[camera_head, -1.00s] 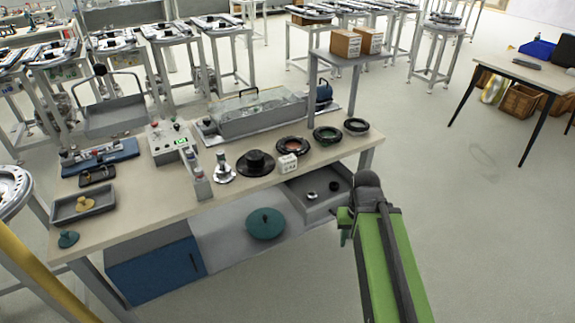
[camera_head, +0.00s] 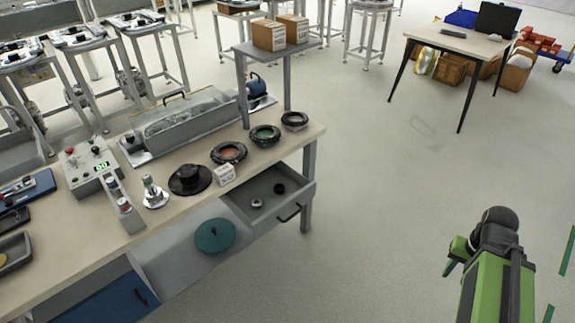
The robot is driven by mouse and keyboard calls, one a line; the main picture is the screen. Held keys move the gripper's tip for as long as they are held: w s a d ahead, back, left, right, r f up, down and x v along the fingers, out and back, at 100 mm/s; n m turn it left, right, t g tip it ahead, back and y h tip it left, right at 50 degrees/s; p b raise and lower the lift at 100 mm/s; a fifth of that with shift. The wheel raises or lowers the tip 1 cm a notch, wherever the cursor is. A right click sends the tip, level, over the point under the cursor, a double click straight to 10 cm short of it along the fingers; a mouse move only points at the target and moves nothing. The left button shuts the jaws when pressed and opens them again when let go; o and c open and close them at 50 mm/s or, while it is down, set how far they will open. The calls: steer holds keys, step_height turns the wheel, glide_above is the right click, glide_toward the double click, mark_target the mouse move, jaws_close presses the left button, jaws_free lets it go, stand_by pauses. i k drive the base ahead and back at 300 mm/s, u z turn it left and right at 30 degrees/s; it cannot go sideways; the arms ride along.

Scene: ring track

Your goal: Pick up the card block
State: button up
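A small white block with dark print, which looks like the card block (camera_head: 224,174), sits upright near the front edge of the workbench (camera_head: 185,204). It stands just right of a black domed disc (camera_head: 190,179) and below a black ring with a red centre (camera_head: 229,152). My green and black arm shows at the lower right, over the floor, well right of the bench and apart from the block. Its end (camera_head: 457,254) shows a small green part, but the fingers cannot be made out clearly. Nothing is seen held.
Two dark rings (camera_head: 265,135) lie to the right, near a raised shelf (camera_head: 277,47) with cartons. A silver fitting (camera_head: 153,192) stands left. Floor right of the bench is clear.

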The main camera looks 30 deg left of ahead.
mark_target(225, 174)
steer(key=z, duration=0.2)
steer(key=i, duration=1.6)
steer(key=u, duration=1.65)
steer(key=k, duration=0.2)
steer(key=u, duration=2.35)
steer(key=i, duration=1)
steer(key=u, duration=0.35)
